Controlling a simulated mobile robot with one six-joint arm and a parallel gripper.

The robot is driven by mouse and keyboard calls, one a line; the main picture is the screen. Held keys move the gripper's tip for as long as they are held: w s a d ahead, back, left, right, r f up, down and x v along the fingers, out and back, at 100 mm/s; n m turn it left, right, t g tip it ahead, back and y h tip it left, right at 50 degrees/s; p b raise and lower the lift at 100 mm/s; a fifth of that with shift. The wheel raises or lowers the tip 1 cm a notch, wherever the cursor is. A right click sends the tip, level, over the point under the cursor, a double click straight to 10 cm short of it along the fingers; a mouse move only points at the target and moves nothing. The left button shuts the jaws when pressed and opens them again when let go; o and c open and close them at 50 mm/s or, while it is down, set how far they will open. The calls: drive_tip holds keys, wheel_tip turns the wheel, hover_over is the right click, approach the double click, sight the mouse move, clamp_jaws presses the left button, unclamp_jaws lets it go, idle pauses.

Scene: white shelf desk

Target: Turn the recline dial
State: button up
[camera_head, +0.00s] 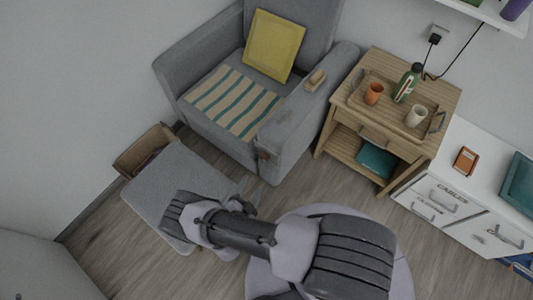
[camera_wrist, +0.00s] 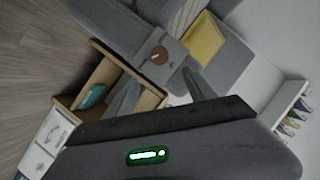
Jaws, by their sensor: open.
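The recline dial (camera_head: 263,154) is a small brown knob on the front end of the grey armchair's (camera_head: 290,128) right-hand arm. In the wrist view the dial (camera_wrist: 159,56) is round and brown on a grey panel, ahead of the fingers. My gripper (camera_head: 250,197) is over the floor between the footrest and the chair, apart from the dial. In the wrist view my gripper (camera_wrist: 160,92) is open, with a gap between its two dark fingers and nothing visible in it.
A grey footrest (camera_head: 168,185) stands in front of the chair, with a wooden box (camera_head: 143,149) behind it. A wooden side table (camera_head: 385,140) with a tray, cups and a bottle stands right of the chair. A white drawer unit (camera_head: 470,205) is farther right.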

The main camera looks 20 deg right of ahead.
sight(263, 159)
drive_tip(key=b+x, duration=0.1)
drive_tip(key=x, duration=0.4)
drive_tip(key=b+x, duration=0.2)
drive_tip(key=x, duration=0.2)
drive_tip(key=b+x, duration=0.2)
drive_tip(key=x, duration=0.3)
drive_tip(key=shift+w+d+f, duration=0.15)
drive_tip(key=shift+w+f, duration=0.05)
drive_tip(key=shift+f, duration=0.15)
drive_tip(key=shift+w+d, duration=0.15)
drive_tip(key=shift+w, duration=0.15)
drive_tip(key=c, duration=1.3)
